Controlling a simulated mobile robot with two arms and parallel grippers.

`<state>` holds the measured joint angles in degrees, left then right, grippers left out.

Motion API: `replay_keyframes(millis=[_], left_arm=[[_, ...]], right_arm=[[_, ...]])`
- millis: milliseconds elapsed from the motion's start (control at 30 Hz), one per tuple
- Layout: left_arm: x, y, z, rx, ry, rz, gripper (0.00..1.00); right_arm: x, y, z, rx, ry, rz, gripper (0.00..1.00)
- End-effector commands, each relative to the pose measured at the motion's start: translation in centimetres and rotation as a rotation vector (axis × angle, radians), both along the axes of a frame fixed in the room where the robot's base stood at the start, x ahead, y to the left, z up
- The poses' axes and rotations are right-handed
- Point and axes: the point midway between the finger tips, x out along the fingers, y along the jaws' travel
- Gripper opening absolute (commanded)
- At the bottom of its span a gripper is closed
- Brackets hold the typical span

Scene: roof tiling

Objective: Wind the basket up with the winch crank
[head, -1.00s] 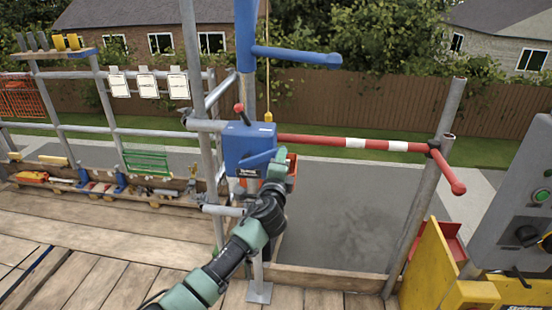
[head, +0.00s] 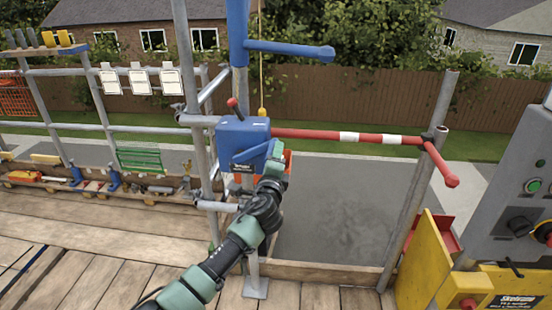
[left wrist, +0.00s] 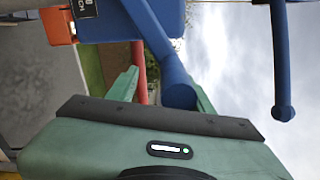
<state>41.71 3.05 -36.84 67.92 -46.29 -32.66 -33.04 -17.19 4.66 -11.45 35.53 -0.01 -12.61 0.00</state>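The blue winch box (head: 243,138) is fixed to the scaffold post, with a small red-knobbed lever on top. Its blue crank arm (head: 253,151) slants up to the right across the front. My left gripper (head: 277,160) is at the crank's outer end. In the left wrist view, the blue crank end (left wrist: 180,95) lies between my green fingers (left wrist: 165,92). A gap shows beside one finger, so the gripper looks open around it. The yellow rope (head: 261,60) hangs behind the winch. I cannot make out the basket. My right gripper is not in view.
A red and white bar (head: 345,137) spans the opening right of the winch. A blue arm (head: 290,48) juts out above. A grey control panel (head: 520,190) and yellow guard (head: 425,260) stand at the right. Plank floor (head: 70,235) lies to the left.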

Motion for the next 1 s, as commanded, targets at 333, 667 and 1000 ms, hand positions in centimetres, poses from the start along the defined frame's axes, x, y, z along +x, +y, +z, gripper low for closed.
replay_keyframes(millis=[333,667,1000], left_arm=[[-2.1,0.2,-0.3,0.0,0.003,0.001,0.49],[-6.7,0.4,-0.3,0.0,0.004,0.002,0.49],[-7.9,0.4,-0.3,0.001,0.005,0.002,0.49]], right_arm=[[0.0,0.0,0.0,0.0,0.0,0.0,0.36],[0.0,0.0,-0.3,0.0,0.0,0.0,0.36],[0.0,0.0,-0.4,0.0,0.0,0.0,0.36]])
